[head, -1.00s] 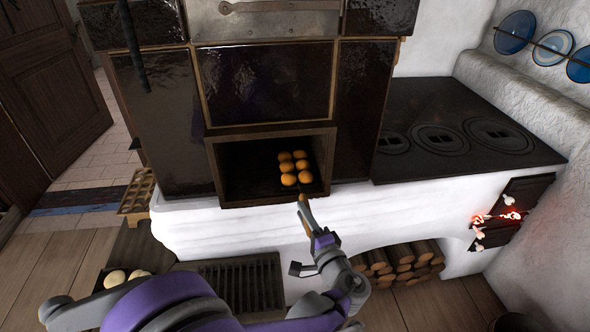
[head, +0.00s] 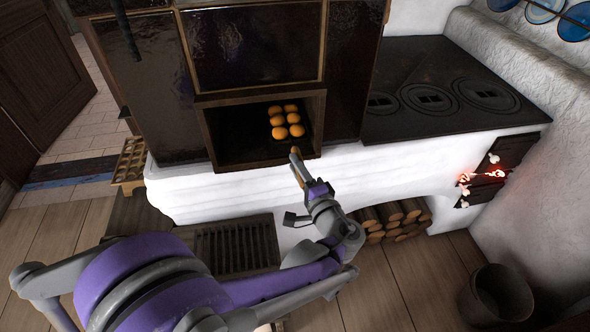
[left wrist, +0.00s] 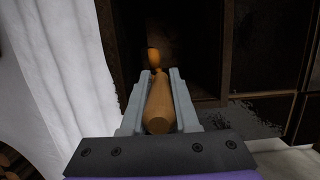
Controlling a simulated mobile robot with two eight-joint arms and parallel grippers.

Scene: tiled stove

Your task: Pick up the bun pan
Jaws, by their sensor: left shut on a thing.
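The bun pan is dark and lies in the open niche (head: 232,152) of the tiled stove, with several golden buns (head: 286,121) in two rows on it. Its dark rim is hard to tell from the niche floor. My left gripper (head: 298,165) is at the niche's front edge, shut on the pan's wooden handle (head: 295,152). In the left wrist view, the handle (left wrist: 158,105) lies lengthwise between both fingers, with an orange rounded shape beyond it. My right gripper is not in view.
The niche's frame borders the pan on both sides and above. The black cooktop (head: 450,90) is to the right, with a glowing firebox (head: 480,177) below. Firewood (head: 392,220) lies under the white ledge, and a bucket (head: 497,296) stands at lower right. A wooden mould (head: 130,163) is at left.

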